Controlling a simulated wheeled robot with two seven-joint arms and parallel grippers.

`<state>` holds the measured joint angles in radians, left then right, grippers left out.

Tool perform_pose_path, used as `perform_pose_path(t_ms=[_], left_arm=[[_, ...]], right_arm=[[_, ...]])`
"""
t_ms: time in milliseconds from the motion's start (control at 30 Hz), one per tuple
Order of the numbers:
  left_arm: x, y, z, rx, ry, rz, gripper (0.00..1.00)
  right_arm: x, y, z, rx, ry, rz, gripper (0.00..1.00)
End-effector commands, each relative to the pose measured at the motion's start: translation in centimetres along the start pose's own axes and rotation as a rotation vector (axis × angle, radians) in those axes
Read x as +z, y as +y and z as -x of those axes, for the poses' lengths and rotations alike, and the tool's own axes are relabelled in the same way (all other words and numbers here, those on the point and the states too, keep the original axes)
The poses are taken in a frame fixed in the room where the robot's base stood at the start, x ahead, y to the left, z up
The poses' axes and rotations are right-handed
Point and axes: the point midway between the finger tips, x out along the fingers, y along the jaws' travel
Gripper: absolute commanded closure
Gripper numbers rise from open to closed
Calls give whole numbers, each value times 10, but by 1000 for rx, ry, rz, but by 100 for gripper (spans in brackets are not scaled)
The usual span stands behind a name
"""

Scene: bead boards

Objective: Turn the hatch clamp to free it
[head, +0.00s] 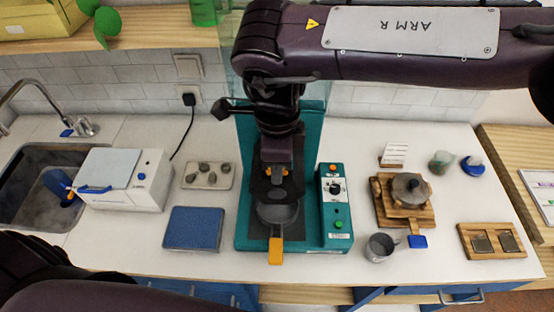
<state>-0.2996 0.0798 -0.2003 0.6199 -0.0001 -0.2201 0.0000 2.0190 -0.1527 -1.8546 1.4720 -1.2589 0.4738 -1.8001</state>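A teal machine (306,122) stands mid-counter, with a dark middle section, a round grey part (277,214) and an orange handle (276,250) pointing to the front. Small orange bits (277,171) show on the dark section. I cannot tell for sure which part is the hatch clamp; my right arm may hide some of it. My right gripper (279,168) reaches down over the machine's middle, near the orange bits. Its fingertips blend with the dark parts, so neither opening nor contact can be made out. My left arm crosses the lower left corner; its gripper is out of view.
A control box (336,207) with knob and green button forms the machine's right side. A white box (124,180), blue pad (193,229) and tray (208,176) lie left. A grey pot (409,188), metal cup (379,247) and wooden tray (467,246) stand right.

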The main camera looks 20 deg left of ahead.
Motion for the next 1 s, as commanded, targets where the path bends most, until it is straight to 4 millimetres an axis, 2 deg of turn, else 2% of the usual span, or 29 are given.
perform_pose_path(t_ms=[167, 433, 600, 1000], left_arm=[[1, 0, -7, 0, 0, 0, 64], [2, 0, -21, 0, 0, 1, 64], [2, 0, -23, 0, 0, 1, 64], [2, 0, -23, 0, 0, 1, 64]], right_arm=[[0, -1, 11, -4, 0, -1, 68], [0, -1, 57, -4, -1, -1, 68], [0, -1, 75, -3, -1, 0, 68], [0, 0, 78, 0, 0, 0, 68]])
